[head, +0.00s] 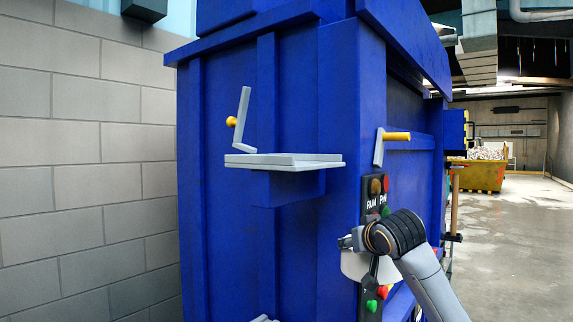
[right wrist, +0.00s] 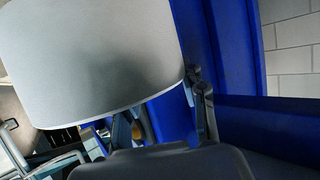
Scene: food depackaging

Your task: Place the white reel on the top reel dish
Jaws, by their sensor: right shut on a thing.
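The white reel (right wrist: 95,55) fills the upper left of the right wrist view, close to the camera. My right gripper (head: 350,243) is shut on it. In the head view only a pale part of the reel (head: 353,265) shows below the gripper, partly behind my wrist. The top reel dish (head: 285,161), a flat light-grey plate, juts from the blue machine at the middle. No reel shows on it. The gripper and reel are lower than this dish and to its right. My left gripper is not in view.
The blue machine (head: 225,220) fills the middle. A grey bracket with a yellow knob (head: 232,122) stands above the dish's left end. A yellow handle (head: 396,137) and a button panel (head: 375,195) are near my right arm. A grey block wall (head: 85,150) is at left.

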